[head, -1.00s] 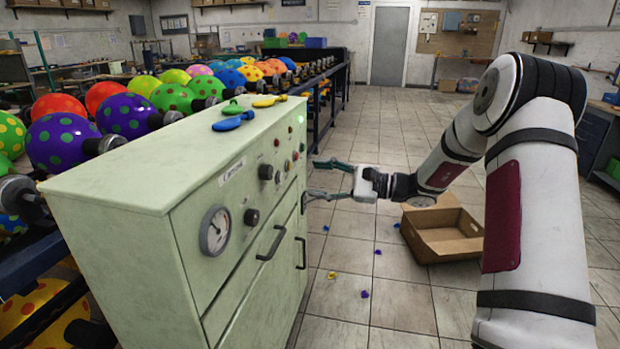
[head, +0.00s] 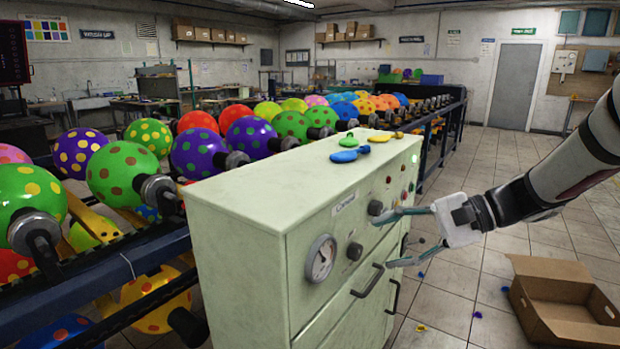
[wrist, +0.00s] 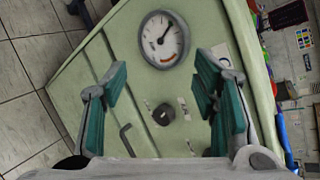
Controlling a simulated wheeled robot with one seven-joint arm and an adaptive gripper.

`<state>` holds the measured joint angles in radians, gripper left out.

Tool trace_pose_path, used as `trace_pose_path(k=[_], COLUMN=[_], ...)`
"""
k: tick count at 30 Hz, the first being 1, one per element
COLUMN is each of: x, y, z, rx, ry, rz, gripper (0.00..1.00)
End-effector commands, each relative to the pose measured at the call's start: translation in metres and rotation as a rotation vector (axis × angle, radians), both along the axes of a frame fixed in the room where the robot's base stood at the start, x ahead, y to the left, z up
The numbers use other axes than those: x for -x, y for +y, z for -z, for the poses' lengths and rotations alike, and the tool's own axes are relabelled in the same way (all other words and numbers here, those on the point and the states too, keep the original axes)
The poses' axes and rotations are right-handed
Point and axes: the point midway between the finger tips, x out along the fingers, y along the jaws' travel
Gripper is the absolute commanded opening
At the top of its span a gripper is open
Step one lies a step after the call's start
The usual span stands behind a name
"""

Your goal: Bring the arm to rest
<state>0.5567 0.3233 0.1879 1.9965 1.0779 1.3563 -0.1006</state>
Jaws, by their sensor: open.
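My gripper (head: 408,238) is open and empty in the head view. It is beside the front panel of the pale green control cabinet (head: 245,225), near its knobs and drawer handles. In the wrist view the two teal-padded fingers (wrist: 160,98) stand wide apart. The cabinet's round gauge (wrist: 163,40) and a dark knob (wrist: 164,114) show between and beyond them. I cannot tell whether a fingertip touches the panel. My arm reaches in from the right edge of the head view.
Blue, green and yellow deflated balloons (head: 350,154) lie on the cabinet top. An open cardboard box (head: 565,305) stands on the floor at right, with small scraps nearby. Racks of dotted balloons (head: 195,152) line the left and back.

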Motion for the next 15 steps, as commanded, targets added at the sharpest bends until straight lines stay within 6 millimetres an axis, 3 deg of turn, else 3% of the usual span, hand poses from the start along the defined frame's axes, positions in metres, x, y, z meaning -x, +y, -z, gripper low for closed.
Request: trace_pose_path(k=[1,6,15], x=[0.021,0.09,0.203], y=[0.013,0.035,0.033], z=[-0.006,-0.011,-0.01], rx=[0.066,0.277,0.642], ry=[-0.01,-0.031,-0.11], rz=[-0.054,-0.212,-0.441], gripper=[0.54,0.54,0.54])
